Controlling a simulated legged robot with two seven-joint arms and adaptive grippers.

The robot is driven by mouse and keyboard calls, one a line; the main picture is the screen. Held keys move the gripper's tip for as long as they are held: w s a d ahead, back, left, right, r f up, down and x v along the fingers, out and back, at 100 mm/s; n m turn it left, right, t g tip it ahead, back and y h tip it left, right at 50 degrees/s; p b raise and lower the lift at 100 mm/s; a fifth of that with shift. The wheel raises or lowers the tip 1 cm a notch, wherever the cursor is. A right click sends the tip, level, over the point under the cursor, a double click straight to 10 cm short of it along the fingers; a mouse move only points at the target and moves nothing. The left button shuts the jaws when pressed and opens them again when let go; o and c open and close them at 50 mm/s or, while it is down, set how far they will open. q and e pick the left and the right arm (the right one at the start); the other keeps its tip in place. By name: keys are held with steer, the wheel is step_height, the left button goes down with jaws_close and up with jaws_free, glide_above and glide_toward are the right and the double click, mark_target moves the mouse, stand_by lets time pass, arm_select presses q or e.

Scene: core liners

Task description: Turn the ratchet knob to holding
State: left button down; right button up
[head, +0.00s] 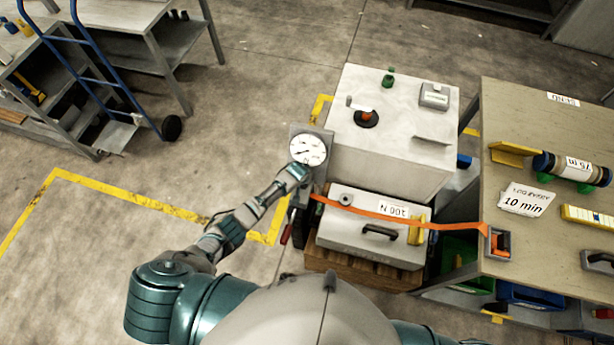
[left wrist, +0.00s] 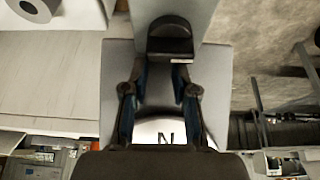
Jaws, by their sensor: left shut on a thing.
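My left arm reaches to the grey post that carries a round white dial (head: 308,148). My left gripper (head: 298,174) is just below this dial in the head view, and the arm hides what it holds there. In the left wrist view the two fingers (left wrist: 158,88) are shut on a dark knob (left wrist: 170,42), apparently the ratchet knob, in front of a grey housing. Part of the dial with the letter N (left wrist: 166,132) shows between the fingers. The knob's setting cannot be read. My right gripper is out of view.
An orange strap (head: 375,212) runs across a grey case (head: 372,245) marked 100 N to an orange-handled buckle (head: 499,243) on the right bench (head: 540,115). A large pale block (head: 385,150) stands right of the dial.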

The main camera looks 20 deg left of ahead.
arm_select(q)
steer(key=shift+s+a+f+g, duration=0.2)
steer(key=shift+s+a+f, duration=0.15)
steer(key=shift+s+f, duration=0.15)
steer(key=shift+s+a+f+g, duration=0.2)
steer(key=shift+s+a+f, duration=0.1)
steer(key=shift+s+f, duration=0.2)
steer(key=c, duration=0.8)
jaws_free()
steer(key=shift+c, duration=0.2)
steer(key=w+v, duration=0.1)
steer(key=v, duration=1.2)
steer(key=shift+w+d+r+t, duration=0.3)
steer(key=shift+w+d, duration=0.1)
steer(key=shift+d, duration=0.15)
